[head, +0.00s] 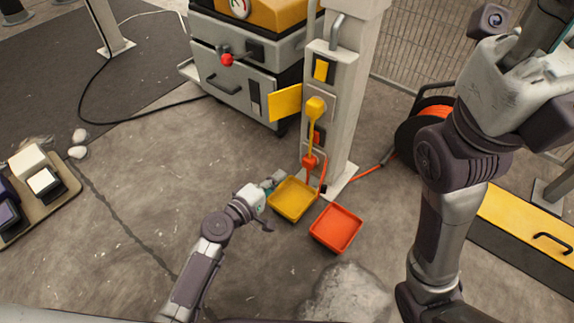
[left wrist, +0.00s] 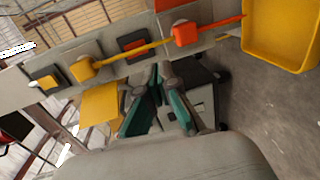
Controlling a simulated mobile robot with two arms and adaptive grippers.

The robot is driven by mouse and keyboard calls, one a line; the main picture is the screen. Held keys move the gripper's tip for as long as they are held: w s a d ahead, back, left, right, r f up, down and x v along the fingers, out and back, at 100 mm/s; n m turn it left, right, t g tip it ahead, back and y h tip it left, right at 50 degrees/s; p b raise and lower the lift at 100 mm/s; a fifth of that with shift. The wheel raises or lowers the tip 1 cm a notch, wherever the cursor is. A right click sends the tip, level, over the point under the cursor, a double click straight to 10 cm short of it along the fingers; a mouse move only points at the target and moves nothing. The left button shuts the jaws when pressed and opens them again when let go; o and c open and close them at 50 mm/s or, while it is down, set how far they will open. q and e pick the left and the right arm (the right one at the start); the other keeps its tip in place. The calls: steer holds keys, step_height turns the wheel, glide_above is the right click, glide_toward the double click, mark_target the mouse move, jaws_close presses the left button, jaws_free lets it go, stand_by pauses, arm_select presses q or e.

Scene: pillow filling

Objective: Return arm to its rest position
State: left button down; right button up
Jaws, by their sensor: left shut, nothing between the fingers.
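My left gripper (head: 276,181) is low over the concrete floor, just left of the yellow tray in the head view. In the left wrist view its teal-padded fingers (left wrist: 159,68) are shut with nothing between them. My right arm rises along the right side of the head view. Its gripper (head: 548,38) is partly cut off at the top right corner, and I cannot tell whether it is open.
A yellow tray (head: 292,199) and an orange tray (head: 336,228) sit by a grey post (head: 342,95) with yellow and orange fittings. A grey cabinet (head: 243,83) stands behind. An orange cable reel (head: 432,112) is near my right arm.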

arm_select(q)
steer(key=shift+s+a, duration=0.25)
steer(key=shift+s, duration=0.1)
stand_by(0.3)
